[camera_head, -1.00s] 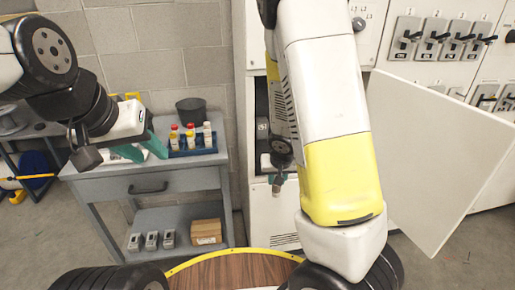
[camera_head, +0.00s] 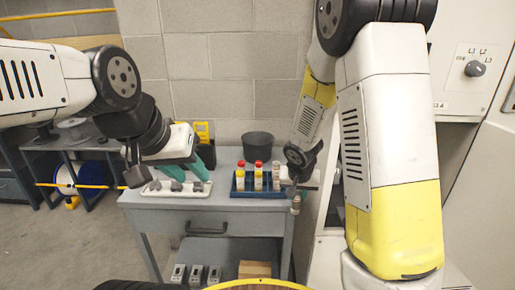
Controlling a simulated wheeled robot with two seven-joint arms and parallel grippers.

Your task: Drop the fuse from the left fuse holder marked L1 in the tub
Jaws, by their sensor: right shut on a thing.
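The tub (camera_head: 257,147) is a dark grey round bucket on the back of the grey cart. My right gripper (camera_head: 296,193) is beside the cart's right end, in front and to the right of the tub. It is shut on a small pale and brown cylinder, the fuse (camera_head: 295,205), which hangs upright below the fingers. My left gripper (camera_head: 201,163) has teal fingers apart and empty, over the cart's left part. The left fuse holder marked L1 is not visible; my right arm covers part of the cabinet.
A blue rack (camera_head: 240,192) with several red-, yellow- and white-topped fuses stands in front of the tub. A white strip with grey pieces (camera_head: 160,192) lies left on the cart (camera_head: 210,217). A cabinet (camera_head: 465,95) with a selector knob stands at right.

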